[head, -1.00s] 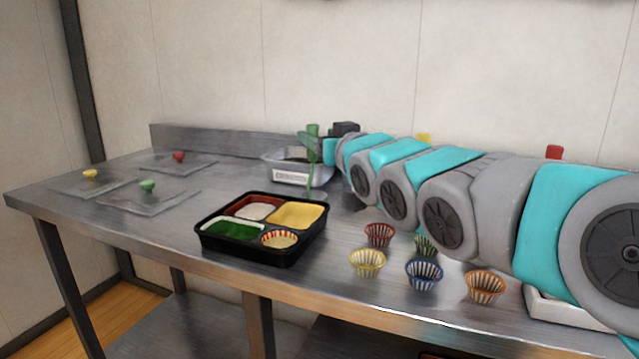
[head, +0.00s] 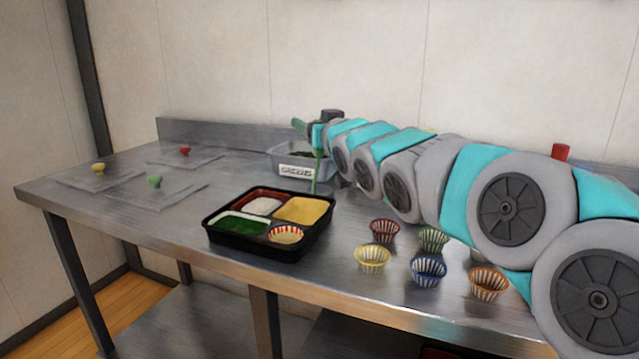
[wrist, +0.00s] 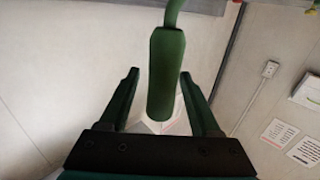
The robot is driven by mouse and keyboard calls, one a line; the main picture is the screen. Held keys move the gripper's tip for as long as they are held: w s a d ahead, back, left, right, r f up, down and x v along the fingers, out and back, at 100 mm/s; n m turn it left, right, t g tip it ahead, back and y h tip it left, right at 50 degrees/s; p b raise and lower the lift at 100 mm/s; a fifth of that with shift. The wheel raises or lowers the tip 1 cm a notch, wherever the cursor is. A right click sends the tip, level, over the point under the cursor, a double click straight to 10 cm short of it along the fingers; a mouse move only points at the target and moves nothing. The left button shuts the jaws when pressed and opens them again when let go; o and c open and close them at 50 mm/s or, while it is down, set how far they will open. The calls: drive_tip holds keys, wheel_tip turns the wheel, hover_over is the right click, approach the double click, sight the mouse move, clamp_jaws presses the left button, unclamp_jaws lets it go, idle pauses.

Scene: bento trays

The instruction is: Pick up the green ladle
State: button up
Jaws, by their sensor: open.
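The green ladle (head: 316,172) shows in the head view as a thin upright green shape by the right end of a labelled steel container (head: 285,160). Its lower end is not clear. In the wrist view its thick green handle (wrist: 166,75) lies between my two dark green fingers, with a visible gap on each side. A thinner curved part runs out at the top edge. My gripper (head: 299,127) is open around the handle and not closed on it. In the wrist view my gripper (wrist: 160,88) shows both fingers.
A black bento tray (head: 262,252) with filled compartments stands in front. Several striped cups, including a yellow one (head: 372,258), stand to its right under my arm. Clear lids with yellow (head: 98,168), red and green knobs lie left. A red knob-like top (head: 560,152) shows behind my arm.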

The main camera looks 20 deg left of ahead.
clamp_jaws()
idle(0.4)
idle(0.9)
